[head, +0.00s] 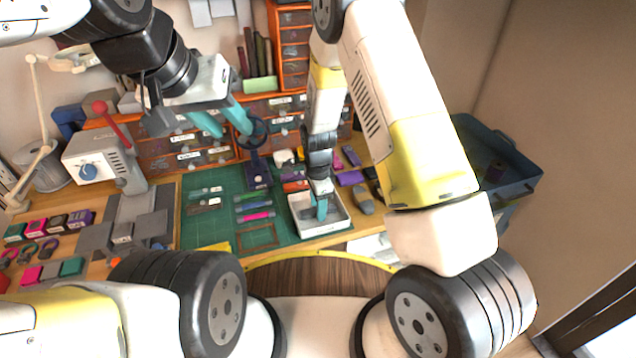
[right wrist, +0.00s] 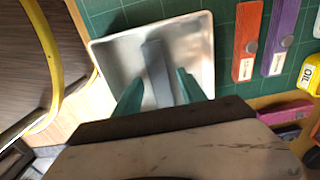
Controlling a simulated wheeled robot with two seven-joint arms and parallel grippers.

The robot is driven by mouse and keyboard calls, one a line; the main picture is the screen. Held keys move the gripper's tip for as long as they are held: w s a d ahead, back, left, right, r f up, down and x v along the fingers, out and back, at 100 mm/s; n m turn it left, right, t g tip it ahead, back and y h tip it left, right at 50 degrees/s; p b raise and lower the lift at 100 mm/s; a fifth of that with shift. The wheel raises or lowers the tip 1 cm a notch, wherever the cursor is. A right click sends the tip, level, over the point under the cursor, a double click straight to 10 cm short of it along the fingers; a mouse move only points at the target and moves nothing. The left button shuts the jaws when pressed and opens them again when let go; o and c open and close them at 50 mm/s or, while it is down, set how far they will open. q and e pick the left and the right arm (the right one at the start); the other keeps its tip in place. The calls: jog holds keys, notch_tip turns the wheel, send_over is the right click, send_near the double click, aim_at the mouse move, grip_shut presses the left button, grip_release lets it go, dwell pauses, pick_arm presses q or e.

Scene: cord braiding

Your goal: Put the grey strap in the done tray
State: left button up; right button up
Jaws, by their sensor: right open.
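The grey strap (right wrist: 155,62) lies in a shallow white tray (right wrist: 112,52), seen in the right wrist view. My right gripper (right wrist: 160,84) is open, with one teal finger on each side of the strap and a gap to each. In the head view the white tray (head: 341,222) sits at the front of the green mat, and my right gripper (head: 321,210) points down into it. The strap is hard to make out there behind the fingers. My left gripper (head: 230,130) is open and empty, raised above the back of the bench on the left.
Colored straps (head: 254,207) lie on the green cutting mat (head: 205,230) left of the tray. Orange and purple straps (right wrist: 248,40) lie close beside the tray. A grey machine (head: 100,165) stands at the left, drawers (head: 180,150) at the back, and a dark bin (head: 510,180) at the right.

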jog(key=s+d+r+n+t+y, duration=0.1)
jog(key=d+r, duration=0.1)
jog(key=r, duration=0.9)
jog(key=s+d+r+n, duration=0.1)
jog(key=r+n, duration=0.1)
jog(key=r, duration=0.8)
jog(key=s+d+r+n+t, duration=0.2)
jog(key=s+d+r+n, duration=0.3)
jog(key=s+r, duration=0.3)
jog(key=s+d+r+n+t+y, duration=0.1)
jog(key=s+d+r+n+t, duration=0.2)
jog(key=s+d+r+n, duration=0.3)
jog(key=s+r+n, duration=0.1)
jog(key=s+r, duration=0.2)
jog(key=r, duration=0.1)
jog(key=shift+s+r, duration=0.25)
jog(key=shift+r, duration=0.1)
jog(key=shift+d, duration=0.1)
